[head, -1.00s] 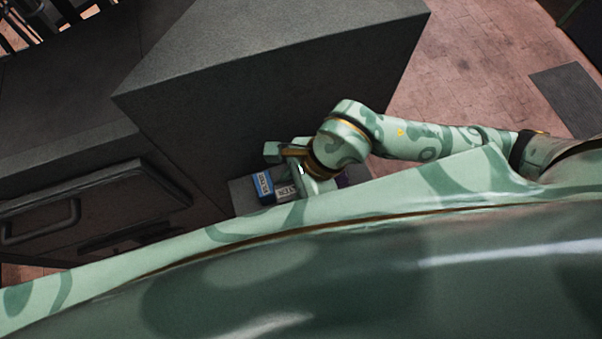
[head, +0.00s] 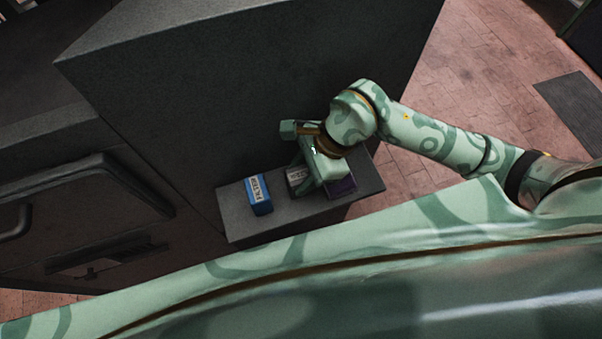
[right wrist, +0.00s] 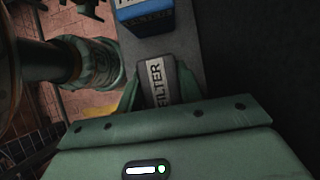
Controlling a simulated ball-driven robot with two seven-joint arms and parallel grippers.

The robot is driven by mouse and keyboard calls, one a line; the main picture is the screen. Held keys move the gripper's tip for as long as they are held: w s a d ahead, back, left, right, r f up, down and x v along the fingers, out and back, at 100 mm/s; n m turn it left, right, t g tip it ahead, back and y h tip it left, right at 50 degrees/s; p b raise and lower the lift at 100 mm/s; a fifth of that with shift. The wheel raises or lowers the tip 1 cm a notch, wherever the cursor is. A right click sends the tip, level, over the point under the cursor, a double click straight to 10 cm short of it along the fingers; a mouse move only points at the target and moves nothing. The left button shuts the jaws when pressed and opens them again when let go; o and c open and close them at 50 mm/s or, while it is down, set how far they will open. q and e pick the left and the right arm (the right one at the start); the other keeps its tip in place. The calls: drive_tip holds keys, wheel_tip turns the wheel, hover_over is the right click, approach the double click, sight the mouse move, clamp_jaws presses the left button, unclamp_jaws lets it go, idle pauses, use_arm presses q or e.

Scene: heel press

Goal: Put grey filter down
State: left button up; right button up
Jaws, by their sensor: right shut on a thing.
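The grey filter (head: 295,178) has a pale label and is partly hidden by my right gripper (head: 306,180) in the head view. The right gripper is shut on it. In the right wrist view the grey filter (right wrist: 156,82) is between the two green fingers (right wrist: 159,92), its label reading FILTER. It is over or on a narrow dark ledge (head: 238,222); I cannot tell whether its underside touches. My left gripper is not in view.
A blue filter box (head: 258,195) stands on the ledge left of the grey filter, with a gap between. A purple box (head: 343,187) is on the ledge to the right, partly behind my gripper. A large dark block (head: 240,90) rises behind the ledge.

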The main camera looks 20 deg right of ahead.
drive_tip(key=o, duration=1)
drive_tip(key=b+v, duration=0.1)
drive_tip(key=v, duration=1.1)
drive_tip(key=shift+r, duration=0.1)
